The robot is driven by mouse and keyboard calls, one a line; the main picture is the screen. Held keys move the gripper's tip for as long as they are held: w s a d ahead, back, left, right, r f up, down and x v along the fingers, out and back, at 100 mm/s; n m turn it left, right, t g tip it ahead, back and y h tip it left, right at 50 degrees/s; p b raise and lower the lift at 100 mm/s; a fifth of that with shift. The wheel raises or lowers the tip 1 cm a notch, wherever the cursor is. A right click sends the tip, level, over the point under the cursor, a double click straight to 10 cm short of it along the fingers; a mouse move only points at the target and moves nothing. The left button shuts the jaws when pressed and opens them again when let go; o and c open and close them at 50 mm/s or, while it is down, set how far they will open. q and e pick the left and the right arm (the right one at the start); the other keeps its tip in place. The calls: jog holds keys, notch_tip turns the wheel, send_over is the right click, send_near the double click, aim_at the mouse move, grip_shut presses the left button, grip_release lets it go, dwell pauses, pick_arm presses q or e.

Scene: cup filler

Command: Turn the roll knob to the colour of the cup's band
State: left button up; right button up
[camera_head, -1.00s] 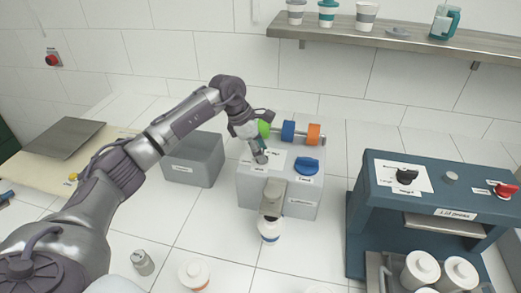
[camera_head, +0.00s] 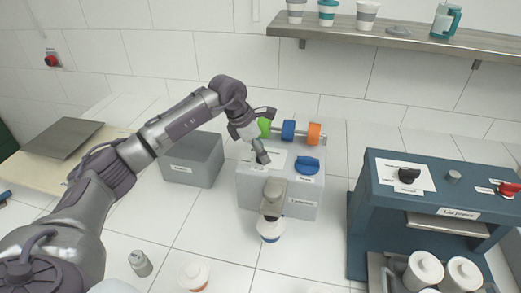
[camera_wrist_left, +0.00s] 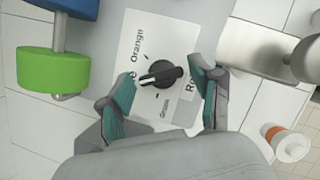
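The roll knob (camera_wrist_left: 160,75) is black, on a white plate (camera_wrist_left: 133,38) with "Orange", "Green" and a partly hidden label ending in "e". Its white pointer line faces left in the left wrist view, towards that hidden label. My left gripper (camera_wrist_left: 165,95) is open, its teal-padded fingers on either side of the knob; contact is unclear. In the head view my left gripper (camera_head: 262,158) covers the knob on top of the grey dispenser (camera_head: 256,188). A white cup (camera_head: 270,237) with a blue band stands under the spout (camera_head: 273,198). My right gripper is out of view.
Green (camera_head: 264,126), blue (camera_head: 288,130) and orange (camera_head: 314,133) rolls sit on a rod behind. A blue knob (camera_head: 307,165) is right of the plate. A grey bin (camera_head: 196,160) stands left, a lid press (camera_head: 400,215) right. An orange-banded cup (camera_head: 194,277) stands in front.

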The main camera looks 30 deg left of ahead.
pick_arm(q)
jog(key=shift+o, duration=0.2)
jog(key=v, duration=1.2)
dwell(0.4)
